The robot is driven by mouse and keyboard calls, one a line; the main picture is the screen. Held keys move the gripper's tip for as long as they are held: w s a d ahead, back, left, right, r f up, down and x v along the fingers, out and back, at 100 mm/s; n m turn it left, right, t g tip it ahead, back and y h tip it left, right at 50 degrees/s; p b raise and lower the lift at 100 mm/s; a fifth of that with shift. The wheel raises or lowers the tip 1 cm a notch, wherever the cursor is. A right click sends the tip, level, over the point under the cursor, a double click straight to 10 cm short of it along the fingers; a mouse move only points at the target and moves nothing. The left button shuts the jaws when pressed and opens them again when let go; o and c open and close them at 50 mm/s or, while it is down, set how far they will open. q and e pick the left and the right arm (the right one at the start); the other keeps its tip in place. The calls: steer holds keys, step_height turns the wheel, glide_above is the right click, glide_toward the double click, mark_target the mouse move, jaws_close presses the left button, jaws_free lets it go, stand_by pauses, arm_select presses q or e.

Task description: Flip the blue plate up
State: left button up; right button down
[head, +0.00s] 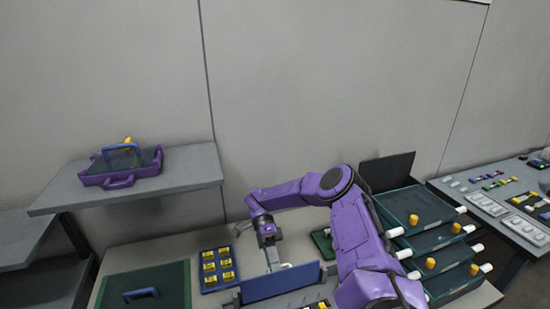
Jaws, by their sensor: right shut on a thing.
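The blue plate (281,282) is at the front middle of the table, with its broad face towards me. It stands steeply tilted or upright; the exact angle is hard to tell. My right gripper (274,264) comes down from the purple arm to the plate's upper edge and is shut on what looks like that edge. The fingertips are small and partly hidden behind the plate. My left gripper is not in view.
A tray of yellow pieces (218,268) lies left of the plate, and a dark green case (146,288) farther left. A shelf holds a purple carrier (122,166). Stacked green drawers (415,215) stand right of my arm. A side table (505,190) is far right.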

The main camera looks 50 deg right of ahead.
steer(key=c, duration=1.3)
jaws_free()
steer(key=shift+s+d+f, duration=0.1)
steer(key=shift+d+f, duration=0.15)
steer(key=shift+f, duration=0.2)
steer(key=shift+o, duration=0.6)
steer(key=shift+w+f, duration=0.15)
steer(key=shift+w, duration=0.2)
steer(key=shift+w+d+f, duration=0.1)
steer(key=shift+w+d, duration=0.1)
steer(key=shift+s+r, duration=0.2)
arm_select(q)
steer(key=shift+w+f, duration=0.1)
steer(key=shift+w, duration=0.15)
arm_select(e)
steer(key=shift+w, duration=0.1)
